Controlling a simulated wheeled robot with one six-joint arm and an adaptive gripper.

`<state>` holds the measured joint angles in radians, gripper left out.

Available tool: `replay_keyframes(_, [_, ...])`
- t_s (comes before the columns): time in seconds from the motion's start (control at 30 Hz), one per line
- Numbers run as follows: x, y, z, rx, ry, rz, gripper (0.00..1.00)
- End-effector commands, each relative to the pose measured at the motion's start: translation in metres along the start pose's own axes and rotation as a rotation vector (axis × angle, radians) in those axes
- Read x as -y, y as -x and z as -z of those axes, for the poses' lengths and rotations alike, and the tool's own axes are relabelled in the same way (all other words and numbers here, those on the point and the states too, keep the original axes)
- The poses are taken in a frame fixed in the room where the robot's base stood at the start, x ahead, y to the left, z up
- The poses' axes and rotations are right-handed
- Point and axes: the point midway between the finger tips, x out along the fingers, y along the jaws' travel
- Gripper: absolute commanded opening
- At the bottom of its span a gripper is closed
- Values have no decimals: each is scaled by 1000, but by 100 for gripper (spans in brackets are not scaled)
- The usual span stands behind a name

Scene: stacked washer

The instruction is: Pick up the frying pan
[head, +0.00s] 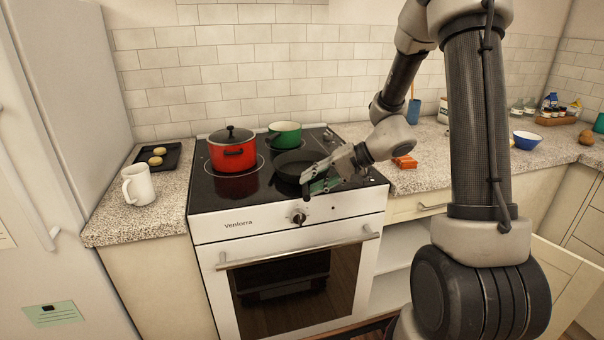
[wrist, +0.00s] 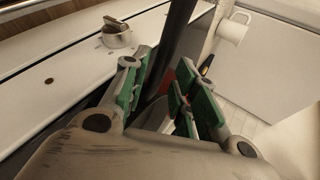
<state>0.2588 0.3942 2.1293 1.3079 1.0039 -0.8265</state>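The dark frying pan (head: 290,162) sits on the front right of the black cooktop, partly hidden by my gripper. Its dark handle points toward the oven front. My gripper (head: 318,180) is low over the front edge of the cooktop, at the handle. In the wrist view, the handle (wrist: 177,35) runs between the green-padded fingers of my gripper (wrist: 165,85). The fingers look apart, with a narrow gap beside the handle. Contact with the handle cannot be made out.
A red lidded pot (head: 232,152) stands left of the pan, and a green pot (head: 285,134) behind it. A white mug (head: 138,186) and a black tray (head: 157,160) are on the left counter. An orange box (head: 404,162) lies on the right counter.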

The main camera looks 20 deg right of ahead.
Motion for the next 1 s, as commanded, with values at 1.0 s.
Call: replay_keyframes(1.0, [1,-29,2,-1,2,0,0])
